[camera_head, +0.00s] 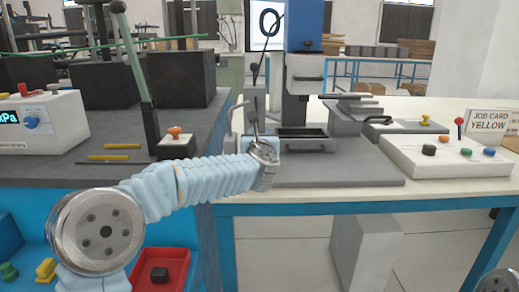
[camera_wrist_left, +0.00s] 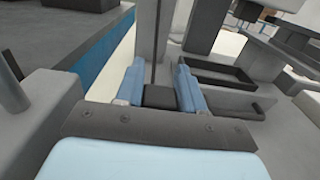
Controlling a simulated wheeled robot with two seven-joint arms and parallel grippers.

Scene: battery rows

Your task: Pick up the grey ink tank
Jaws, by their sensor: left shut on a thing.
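My left gripper (camera_head: 258,138) stands at the left end of the light bench, beside the blue machine. In the left wrist view its two light blue fingers (camera_wrist_left: 160,90) are shut on a dark grey block (camera_wrist_left: 160,96), which I take for the grey ink tank. Only the block's top and near face show between the fingers. A thin dark rod rises behind it. In the head view the block is too small and covered to make out. My right gripper is not in view; only a round joint of mine shows at the bottom right.
The blue machine (camera_head: 305,28) has a black tray (camera_head: 303,141) at its base, right of my gripper. A dark bench with a black box (camera_head: 176,148) is at left. A red bin (camera_head: 178,262) is below.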

